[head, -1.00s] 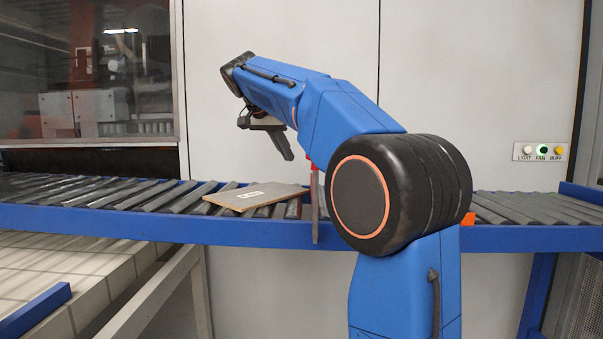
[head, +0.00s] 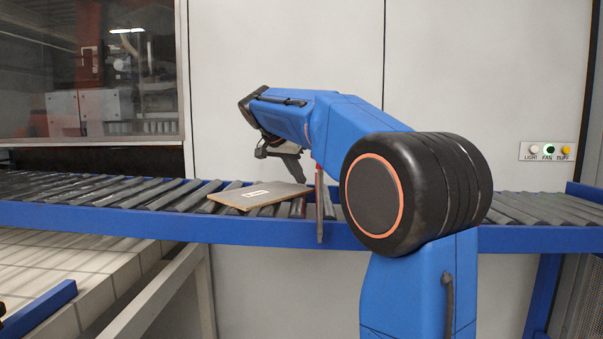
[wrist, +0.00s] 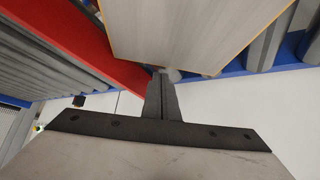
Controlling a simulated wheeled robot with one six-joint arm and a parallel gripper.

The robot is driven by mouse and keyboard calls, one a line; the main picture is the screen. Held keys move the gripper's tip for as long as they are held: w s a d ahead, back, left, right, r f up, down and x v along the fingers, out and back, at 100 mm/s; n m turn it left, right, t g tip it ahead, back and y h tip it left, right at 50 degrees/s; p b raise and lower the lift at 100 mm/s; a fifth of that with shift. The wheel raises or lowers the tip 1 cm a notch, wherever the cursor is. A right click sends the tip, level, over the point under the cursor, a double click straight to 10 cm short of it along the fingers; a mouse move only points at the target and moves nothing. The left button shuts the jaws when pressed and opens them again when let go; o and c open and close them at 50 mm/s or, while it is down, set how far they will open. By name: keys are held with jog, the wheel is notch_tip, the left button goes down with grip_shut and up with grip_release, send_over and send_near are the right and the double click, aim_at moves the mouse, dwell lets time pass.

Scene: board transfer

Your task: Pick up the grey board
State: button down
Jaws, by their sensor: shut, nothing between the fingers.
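The grey board (head: 262,197) lies flat on the roller conveyor, left of a red upright bar, with a small white label on top. In the wrist view the grey board (wrist: 195,30) fills the upper middle, and its thin wood-coloured edge shows. My gripper (head: 299,179) is above and beside the board's right end, close to the red bar. In the wrist view my gripper (wrist: 165,76) has its fingers together and empty, with the tips near the board's edge. I cannot tell whether they touch it.
The roller conveyor (head: 110,220) with its blue rail runs across the view. The red bar (head: 319,195) stands just right of the board; it also shows in the wrist view (wrist: 75,40). A grey wall with a button panel (head: 546,151) is behind.

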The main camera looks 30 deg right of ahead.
aim_at(292, 186)
jog(key=shift+s+a, duration=0.25)
jog(key=shift+a, duration=0.4)
jog(key=shift+s+a, duration=0.25)
jog(key=shift+a, duration=0.35)
jog(key=shift+s+a, duration=0.2)
jog(key=shift+a, duration=0.45)
jog(key=shift+s+a, duration=0.25)
jog(key=shift+a, duration=0.35)
